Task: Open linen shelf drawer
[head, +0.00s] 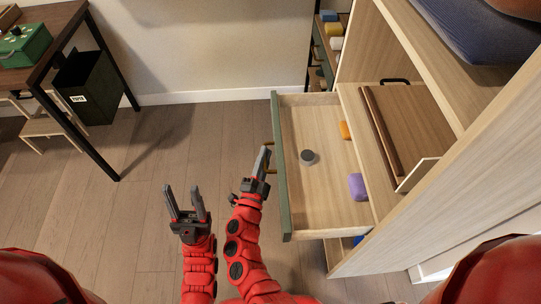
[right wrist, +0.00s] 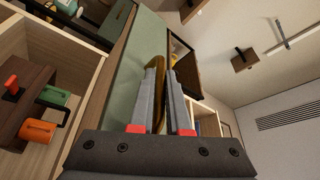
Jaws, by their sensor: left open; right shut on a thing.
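The linen shelf drawer (head: 318,210) stands pulled out of the wooden shelf unit in the head view, its interior showing. Its green front (head: 280,165) faces left and also shows in the right wrist view (right wrist: 133,75). A brass handle (head: 281,184) is on that front, partly hidden by my right gripper. My right gripper (head: 264,158) is at the handle, and in the right wrist view its fingers (right wrist: 168,98) are shut on the brass bar (right wrist: 157,85). My left gripper (head: 185,203) is open and empty, above the floor left of the drawer.
A grey round thing (head: 307,157), an orange thing (head: 345,130) and a purple thing (head: 357,187) lie in the drawer. A dark-legged table (head: 48,52) and a dark green bin (head: 85,90) stand at the upper left. Wooden floor left of the drawer is clear.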

